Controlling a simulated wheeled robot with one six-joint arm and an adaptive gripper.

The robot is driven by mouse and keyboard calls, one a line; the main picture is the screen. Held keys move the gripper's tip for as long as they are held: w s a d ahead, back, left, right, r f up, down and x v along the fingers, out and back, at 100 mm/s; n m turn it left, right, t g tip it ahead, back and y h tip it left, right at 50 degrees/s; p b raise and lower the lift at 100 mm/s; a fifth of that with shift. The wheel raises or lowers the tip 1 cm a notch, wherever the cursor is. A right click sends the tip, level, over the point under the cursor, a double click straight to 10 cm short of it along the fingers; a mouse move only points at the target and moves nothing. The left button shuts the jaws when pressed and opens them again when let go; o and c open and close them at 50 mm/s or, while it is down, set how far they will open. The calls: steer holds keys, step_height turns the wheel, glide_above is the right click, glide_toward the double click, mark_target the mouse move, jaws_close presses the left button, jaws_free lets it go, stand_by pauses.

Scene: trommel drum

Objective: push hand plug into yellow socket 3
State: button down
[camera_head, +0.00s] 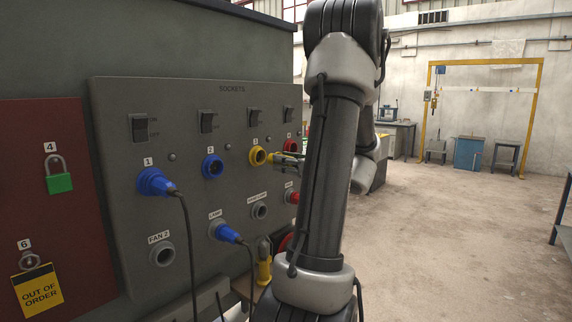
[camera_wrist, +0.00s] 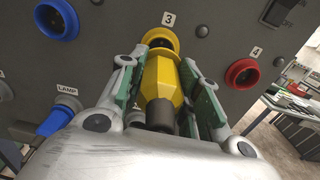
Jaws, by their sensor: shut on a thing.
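The yellow socket 3 (camera_head: 257,156) is on the grey panel, under the label 3. Its ring and dark opening also show at the top of the wrist view (camera_wrist: 160,36). My gripper (camera_wrist: 161,82) is shut on the yellow hand plug (camera_wrist: 162,72), with a green-padded finger on each side. The plug points at the socket and its front end overlaps the socket's lower rim in the wrist view. In the head view the plug (camera_head: 272,158) is just right of the socket mouth. Part of the opening still shows; whether they touch I cannot tell.
Blue socket 2 (camera_head: 212,166) is left of socket 3, and red socket 4 (camera_wrist: 242,73) is right. Blue plugs with cables sit at socket 1 (camera_head: 153,182) and the lamp socket (camera_head: 226,233). A grey socket (camera_head: 260,211) is below. Open floor lies right.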

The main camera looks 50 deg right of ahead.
steer(key=shift+w+a, duration=0.2)
steer(key=shift+w, duration=2.5)
steer(key=shift+w, duration=0.4)
steer(key=c, duration=0.9)
jaws_free()
steer(key=shift+c, duration=0.2)
glide_toward(270, 159)
steer(key=shift+s+d+f, duration=0.1)
steer(key=shift+d, duration=0.4)
steer(key=shift+s+d+f, duration=0.1)
steer(key=shift+d+f, duration=0.05)
steer(key=shift+d, duration=0.3)
